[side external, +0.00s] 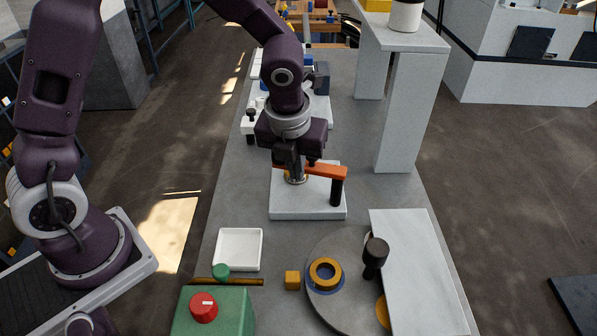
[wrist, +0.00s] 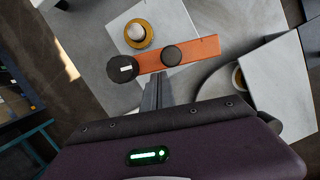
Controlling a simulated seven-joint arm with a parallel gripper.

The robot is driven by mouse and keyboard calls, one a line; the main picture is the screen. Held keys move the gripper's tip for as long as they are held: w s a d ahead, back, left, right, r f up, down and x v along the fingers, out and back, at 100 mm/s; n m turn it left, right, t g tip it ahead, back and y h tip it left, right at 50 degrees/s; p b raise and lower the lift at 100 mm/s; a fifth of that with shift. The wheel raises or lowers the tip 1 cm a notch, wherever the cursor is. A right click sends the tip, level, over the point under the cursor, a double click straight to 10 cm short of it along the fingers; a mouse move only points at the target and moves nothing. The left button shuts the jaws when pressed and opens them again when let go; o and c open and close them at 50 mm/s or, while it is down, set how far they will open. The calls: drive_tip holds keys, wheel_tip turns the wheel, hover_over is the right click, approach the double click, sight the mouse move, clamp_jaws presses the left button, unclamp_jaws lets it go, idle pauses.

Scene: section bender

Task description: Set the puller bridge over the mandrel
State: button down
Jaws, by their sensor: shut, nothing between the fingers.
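The orange bar (side external: 325,171), which I take for the puller bridge, is level above a white base plate (side external: 285,210). A black post (side external: 337,192) stands below its right end. In the wrist view the bar (wrist: 200,49) carries a black disc and a larger black knob at its left end. The mandrel, a pale dome in a brass ring (side external: 295,179), is on the plate, partly hidden. In the wrist view the mandrel (wrist: 137,31) shows beside the bar, not under it. My gripper (wrist: 156,80) is shut and empty, close beside the bar; contact is unclear.
In front are a white tray (side external: 239,249), a green box (side external: 215,312) with a red knob, a small yellow block (side external: 292,280) and a turntable (side external: 328,303) with a brass ring. A pale slab (side external: 425,280) lies right; a raised shelf (side external: 395,110) stands behind it.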

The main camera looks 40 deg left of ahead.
drive_tip(key=w+a+m, duration=0.1)
drive_tip(key=m, duration=0.2)
drive_tip(key=shift+w+a+h, duration=0.4)
drive_tip(key=shift+w+a, duration=0.45)
drive_tip(key=shift+w, duration=0.4)
drive_tip(key=shift+w+a+t, duration=0.1)
drive_tip(key=shift+w+t, duration=0.1)
drive_tip(key=shift+t, duration=0.1)
drive_tip(key=shift+s, duration=0.15)
drive_tip(key=s+r, duration=0.6)
drive_tip(key=r, duration=0.3)
drive_tip(key=shift+s+r, duration=0.35)
